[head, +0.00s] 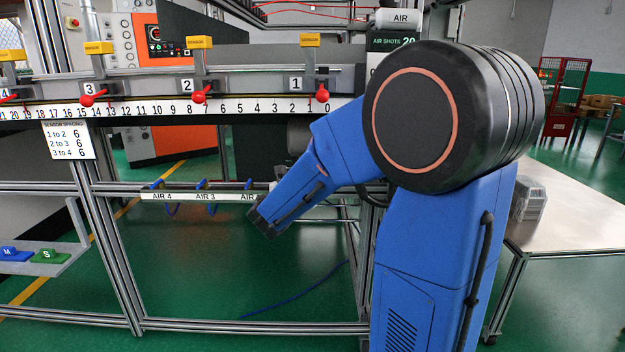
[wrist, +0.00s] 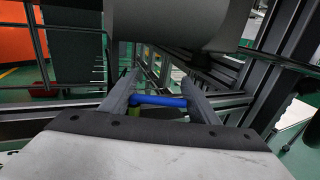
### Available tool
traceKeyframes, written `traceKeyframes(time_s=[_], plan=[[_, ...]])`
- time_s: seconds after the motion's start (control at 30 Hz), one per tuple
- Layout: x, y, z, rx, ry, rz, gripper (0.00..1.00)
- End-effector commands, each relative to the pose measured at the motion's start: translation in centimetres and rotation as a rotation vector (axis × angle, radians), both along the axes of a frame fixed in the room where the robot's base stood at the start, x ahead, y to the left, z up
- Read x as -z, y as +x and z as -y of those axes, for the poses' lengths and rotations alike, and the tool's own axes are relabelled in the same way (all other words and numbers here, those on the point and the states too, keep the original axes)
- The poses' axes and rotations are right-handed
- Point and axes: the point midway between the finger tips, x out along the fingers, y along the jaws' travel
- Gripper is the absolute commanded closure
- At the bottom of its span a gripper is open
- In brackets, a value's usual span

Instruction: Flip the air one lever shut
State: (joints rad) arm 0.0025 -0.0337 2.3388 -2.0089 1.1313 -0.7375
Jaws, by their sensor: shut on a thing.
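In the wrist view, my gripper (wrist: 160,90) has its two grey fingers on either side of a blue lever (wrist: 160,100). The lever lies crosswise between them, and the fingers are shut on it. A little yellow-green shows beside its left end. No label shows there, so I cannot read which valve it belongs to. In the head view, my arm covers the right part of the air rail (head: 200,197), where an air one lever could be. The gripper's fingers are hidden there too. Blue levers at AIR 4 (head: 155,185) and AIR 3 (head: 212,184) stay visible.
A metal frame post (head: 103,240) and a lower rail (head: 250,326) surround the air rail. Above runs a ruler beam (head: 235,107) with red-knobbed sensors. In the wrist view, a large grey cylinder (wrist: 185,22) hangs close above the fingers, with frame bars (wrist: 270,85) at right.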

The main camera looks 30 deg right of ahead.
Motion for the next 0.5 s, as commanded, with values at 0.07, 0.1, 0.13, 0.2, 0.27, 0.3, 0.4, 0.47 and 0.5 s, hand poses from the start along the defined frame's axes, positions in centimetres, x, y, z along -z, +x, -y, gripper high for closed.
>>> traceKeyframes(time_s=[0.07,0.1,0.13,0.2,0.27,0.3,0.4,0.47,0.5], plan=[[0.1,0.0,0.3,-0.054,0.0,-0.001,0.67],[0.1,0.1,0.3,-0.083,0.0,-0.001,0.67],[0.1,0.2,0.3,-0.103,0.0,-0.001,0.67],[0.1,0.5,0.3,-0.148,0.001,-0.002,0.67],[0.1,0.6,0.2,-0.183,0.0,-0.001,0.67],[0.1,0.8,0.2,-0.204,0.0,-0.002,0.67],[0.1,1.0,0.2,-0.252,0.001,-0.002,0.67],[0.1,1.2,0.2,-0.277,0.0,-0.001,0.67],[0.2,1.2,0.2,-0.292,0.001,-0.003,0.67]])
